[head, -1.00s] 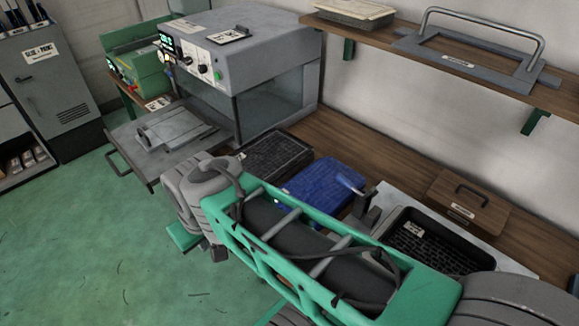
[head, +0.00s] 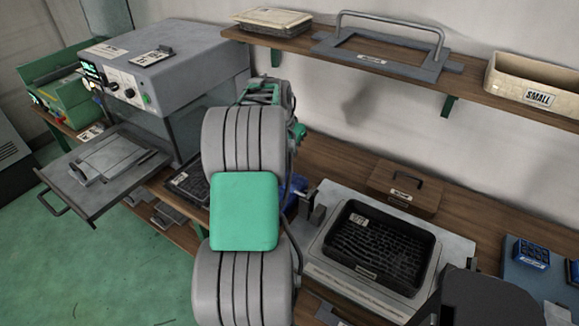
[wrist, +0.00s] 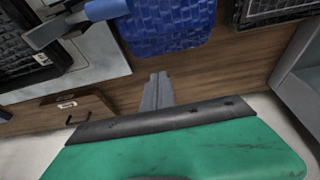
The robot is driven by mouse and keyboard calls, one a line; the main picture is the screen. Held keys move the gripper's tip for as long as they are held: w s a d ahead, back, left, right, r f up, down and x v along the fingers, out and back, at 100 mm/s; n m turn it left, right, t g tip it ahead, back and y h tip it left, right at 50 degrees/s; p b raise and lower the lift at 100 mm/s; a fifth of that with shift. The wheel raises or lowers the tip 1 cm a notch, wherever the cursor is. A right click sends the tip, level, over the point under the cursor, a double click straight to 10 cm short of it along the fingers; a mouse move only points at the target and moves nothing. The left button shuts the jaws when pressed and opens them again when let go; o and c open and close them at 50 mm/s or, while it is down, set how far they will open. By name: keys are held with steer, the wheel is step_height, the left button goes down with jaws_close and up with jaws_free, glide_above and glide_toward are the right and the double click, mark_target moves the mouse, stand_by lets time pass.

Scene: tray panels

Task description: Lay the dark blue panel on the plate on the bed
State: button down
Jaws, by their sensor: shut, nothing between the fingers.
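The dark blue panel (wrist: 172,28) lies on the wooden bench, at the top of the wrist view. In the head view my arm hides most of it; only a blue sliver (head: 291,207) shows. My gripper (wrist: 157,90) is shut and empty, its fingertips over bare wood just short of the panel in the wrist picture. In the head view my arm hides the gripper. At the left of the head view, a grey plate (head: 122,152) with a small handle lies on the pulled-out bed (head: 75,200) of the grey machine.
A black panel (head: 186,184) lies beside the blue one. A black tray (head: 355,277) sits on a pale base with a blue-handled clamp (wrist: 105,10). A wooden lidded box (head: 405,190) stands behind. A shelf (head: 290,45) overhangs the bench.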

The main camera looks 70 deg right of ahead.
mark_target(292, 177)
steer(key=p+x, duration=0.1)
steer(key=x, duration=0.8)
steer(key=shift+f+p, duration=0.25)
steer(key=shift+p, duration=0.05)
steer(key=a, duration=0.1)
steer(key=a+p, duration=0.1)
steer(key=a, duration=0.1)
steer(key=shift+w+a+r, duration=0.1)
steer(key=shift+w+a, duration=0.15)
steer(key=shift+w, duration=0.1)
steer(key=shift+a+f, duration=0.1)
steer(key=shift+f, duration=0.1)
